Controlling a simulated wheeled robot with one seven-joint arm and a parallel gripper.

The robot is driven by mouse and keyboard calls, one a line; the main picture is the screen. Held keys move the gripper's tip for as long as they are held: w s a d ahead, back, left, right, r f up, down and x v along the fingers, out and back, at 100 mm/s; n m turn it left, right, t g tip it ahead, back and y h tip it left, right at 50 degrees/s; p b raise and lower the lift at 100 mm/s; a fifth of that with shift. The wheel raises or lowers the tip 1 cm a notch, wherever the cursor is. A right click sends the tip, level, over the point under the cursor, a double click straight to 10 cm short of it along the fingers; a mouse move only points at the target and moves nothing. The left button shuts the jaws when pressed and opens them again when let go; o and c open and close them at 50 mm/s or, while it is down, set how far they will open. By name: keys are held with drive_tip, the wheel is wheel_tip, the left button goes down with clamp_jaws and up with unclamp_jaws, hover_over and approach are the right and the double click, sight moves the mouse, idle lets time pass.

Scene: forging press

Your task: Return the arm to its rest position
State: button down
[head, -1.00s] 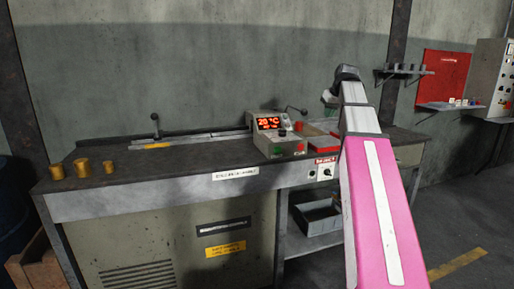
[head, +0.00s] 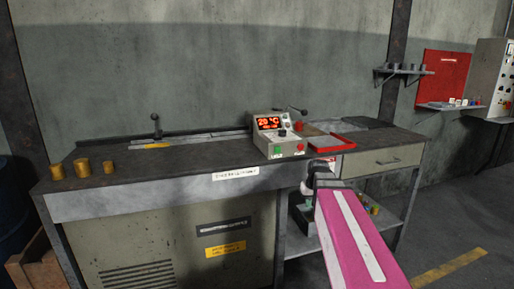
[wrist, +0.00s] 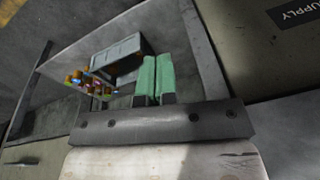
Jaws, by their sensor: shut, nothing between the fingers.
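My arm, in pink and white, comes up from the bottom right of the head view and bends down in front of the bench's right part. My gripper (wrist: 155,78) shows in the wrist view as two green fingers side by side, shut, with nothing between them. It points toward the lower shelf (wrist: 75,50) under the bench. In the head view the gripper end is mostly hidden behind my arm.
The bench (head: 200,165) carries a 20 °C control box (head: 279,135), a red tray (head: 328,143) and several brass cylinders (head: 82,168). On the lower shelf are a grey bin (wrist: 118,60) and small coloured pieces (wrist: 88,82). Open floor (head: 465,220) lies to the right.

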drive_tip(key=s+a+f+g, duration=0.1)
drive_tip(key=s+a+f, duration=0.2)
drive_tip(key=s+f, duration=0.9)
wheel_tip(320, 180, down, 3)
drive_tip(key=shift+s+f+m+g+h, duration=0.15)
drive_tip(key=shift+s+m+g+h, duration=0.15)
drive_tip(key=shift+s+g+h, duration=0.1)
drive_tip(key=shift+a, duration=0.1)
